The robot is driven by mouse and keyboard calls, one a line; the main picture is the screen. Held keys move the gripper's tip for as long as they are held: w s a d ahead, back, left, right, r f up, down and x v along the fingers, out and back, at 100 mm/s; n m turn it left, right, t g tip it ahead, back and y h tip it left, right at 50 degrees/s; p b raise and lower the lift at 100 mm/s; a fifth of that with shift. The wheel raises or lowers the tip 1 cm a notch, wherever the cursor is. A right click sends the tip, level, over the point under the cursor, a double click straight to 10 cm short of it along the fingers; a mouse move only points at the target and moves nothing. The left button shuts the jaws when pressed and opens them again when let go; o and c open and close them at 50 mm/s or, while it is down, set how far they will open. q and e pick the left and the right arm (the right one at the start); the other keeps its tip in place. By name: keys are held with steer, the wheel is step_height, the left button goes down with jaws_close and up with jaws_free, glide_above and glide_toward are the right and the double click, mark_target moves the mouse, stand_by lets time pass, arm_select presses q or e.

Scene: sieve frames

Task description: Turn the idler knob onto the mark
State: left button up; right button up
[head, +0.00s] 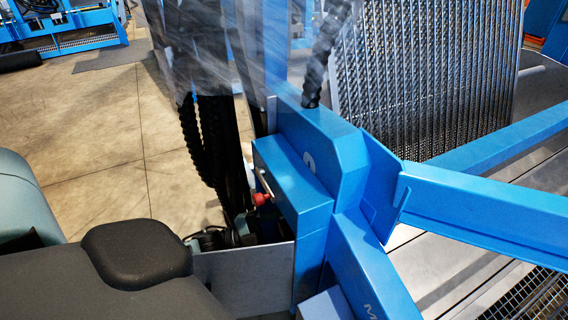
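A small red knob (261,198) with a short pale lever sits at the left side of a blue machine housing (290,178). I take it for the idler knob, but cannot confirm this. A pale curved marking (310,161) shows on the housing above it; I cannot tell if it is the mark. My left arm comes in from the lower left. What looks like my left gripper (238,236) is dark, just below and left of the red knob, partly hidden by my arm and a grey plate. Its fingers are not clear. My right gripper is not in view.
A grey metal plate (245,277) stands below the knob. Blue beams (480,208) run off to the right. A tall ribbed metal screen (430,75) stands behind. Black corrugated hoses (200,140) hang left of the housing. Open tiled floor (95,140) lies at the left.

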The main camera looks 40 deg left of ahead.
mark_target(280, 229)
arm_select(q)
steer(key=shift+o, duration=0.3)
steer(key=v, duration=0.6)
steer(key=shift+s+a+f+b, duration=0.1)
steer(key=shift+s+a+b, duration=0.1)
steer(key=shift+a+b, duration=0.1)
steer(key=shift+s+a+f, duration=0.1)
steer(key=shift+s+a, duration=0.2)
steer(key=shift+s, duration=0.15)
